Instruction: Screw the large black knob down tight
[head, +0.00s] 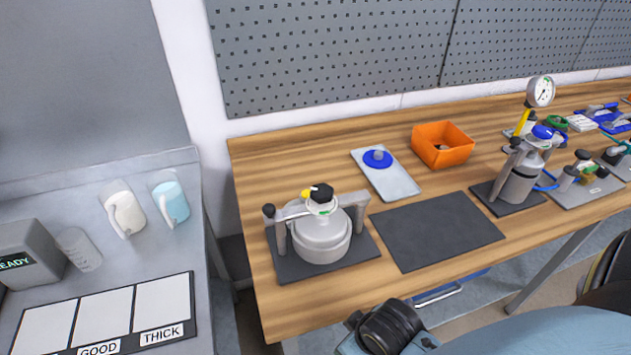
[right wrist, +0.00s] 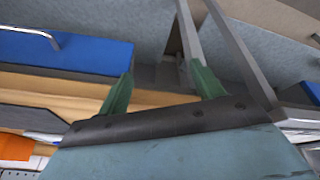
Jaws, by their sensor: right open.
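A large black faceted knob (head: 322,192) sits on top of a silver lidded vessel (head: 322,240) at the left of the wooden bench, in the head view. A yellow part shows beside the knob, and a metal bar runs across under it between side posts. I cannot tell how tightly the knob sits. My right gripper (right wrist: 162,90) shows in the right wrist view with its green fingers apart and nothing between them. It is away from the knob, which that view does not show. My left gripper is not in view.
A bare dark mat (head: 438,231) lies right of the vessel. Behind it are a pale tray (head: 398,184) with a blue disc (head: 378,158) and an orange bin (head: 442,145). A gauge assembly (head: 520,175) stands farther right. A grey side table (head: 190,245) with mugs is at left.

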